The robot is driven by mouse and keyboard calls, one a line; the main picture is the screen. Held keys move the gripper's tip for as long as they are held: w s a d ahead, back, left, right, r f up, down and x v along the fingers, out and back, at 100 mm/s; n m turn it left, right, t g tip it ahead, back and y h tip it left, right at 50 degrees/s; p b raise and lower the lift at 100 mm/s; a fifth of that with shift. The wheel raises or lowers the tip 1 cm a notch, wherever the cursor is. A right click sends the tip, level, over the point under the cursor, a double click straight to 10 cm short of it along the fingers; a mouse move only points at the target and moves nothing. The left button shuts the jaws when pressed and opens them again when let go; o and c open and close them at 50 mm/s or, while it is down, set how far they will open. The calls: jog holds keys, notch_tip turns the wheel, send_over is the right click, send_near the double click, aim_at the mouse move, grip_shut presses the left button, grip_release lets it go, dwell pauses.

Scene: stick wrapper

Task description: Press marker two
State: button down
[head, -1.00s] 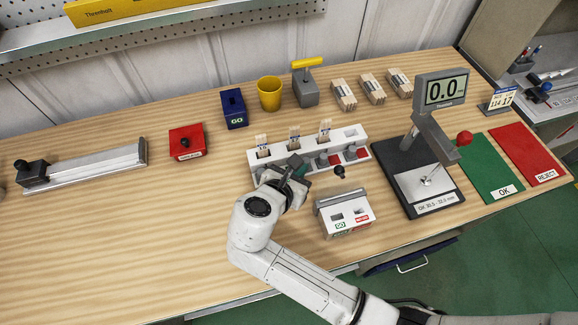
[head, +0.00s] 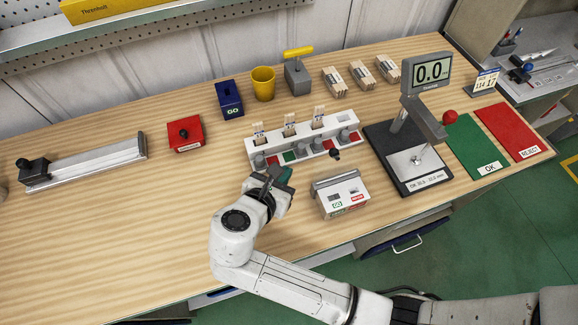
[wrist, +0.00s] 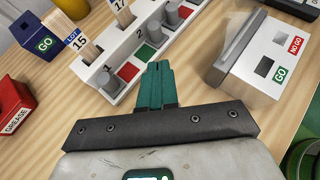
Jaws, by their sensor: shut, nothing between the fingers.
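The white rack (head: 340,123) stands mid-table with a row of numbered stations, each with grey posts and red or green pads at its front. In the wrist view the number 2 is readable on the rack (wrist: 118,92), with a grey post (wrist: 145,54) and green next to it. The station numbered 1 has a grey post (wrist: 107,80) and a red pad (wrist: 128,72). My gripper (head: 274,173) is shut and empty, just in front of the rack's left part. Its green fingers (wrist: 160,72) point toward the second station, with a gap in the picture.
A white GO/NO-GO box (head: 340,196) stands close to the right of my gripper. A gauge with a display (head: 432,72) is farther right. A red grease box (head: 186,134) and a blue GO box (head: 229,99) stand left and behind. The table's front left is clear.

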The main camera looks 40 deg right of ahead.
jog(key=v, duration=0.6)
jog(key=shift+a, duration=0.1)
dwell(0.5)
